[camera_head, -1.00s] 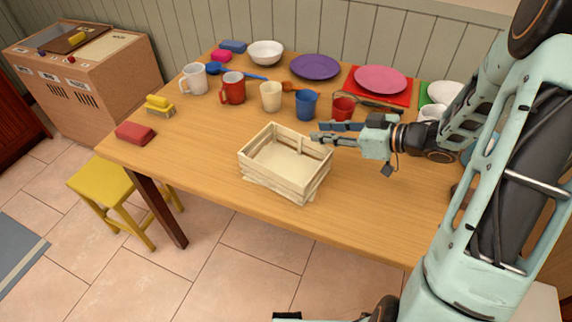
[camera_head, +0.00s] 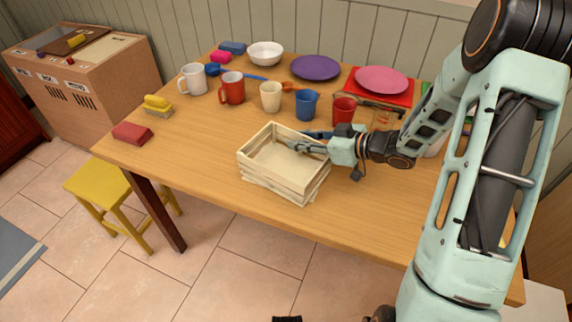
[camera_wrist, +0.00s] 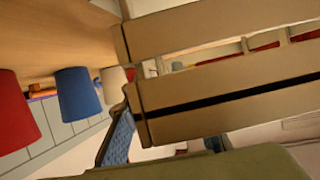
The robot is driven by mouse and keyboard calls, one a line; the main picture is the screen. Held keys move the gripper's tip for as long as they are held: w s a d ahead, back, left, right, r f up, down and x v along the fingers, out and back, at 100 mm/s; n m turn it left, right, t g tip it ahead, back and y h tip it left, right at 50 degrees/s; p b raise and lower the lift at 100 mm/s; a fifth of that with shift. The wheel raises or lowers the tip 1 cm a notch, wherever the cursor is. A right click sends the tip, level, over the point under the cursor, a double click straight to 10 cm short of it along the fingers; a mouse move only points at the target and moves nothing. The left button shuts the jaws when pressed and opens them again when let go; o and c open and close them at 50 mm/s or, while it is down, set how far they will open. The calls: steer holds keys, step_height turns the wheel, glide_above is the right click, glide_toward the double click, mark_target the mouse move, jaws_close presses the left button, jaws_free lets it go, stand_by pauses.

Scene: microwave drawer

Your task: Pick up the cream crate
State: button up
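The cream crate (camera_head: 265,178) is a slatted, empty open-top box, upright on the wooden table. My gripper (camera_head: 308,141) is at its right-hand back side, with its fingers apart. One finger reaches over the rim into the crate; the other is outside, behind the wall. The wall between them partly hides the fingers. In the wrist view, the crate's slats (camera_wrist: 215,85) fill the upper right, close to the camera, and a finger with a blue textured pad shows beside them. Contact with the wall cannot be told.
Behind the crate stand a blue cup (camera_head: 306,104), a red cup (camera_head: 343,110) and a cream cup (camera_head: 270,96). A red mug (camera_head: 232,88) and a white mug (camera_head: 193,79) are further left. The table (camera_head: 190,145) left of the crate is mostly clear.

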jaws_close()
steer(key=shift+r, duration=0.1)
stand_by(0.3)
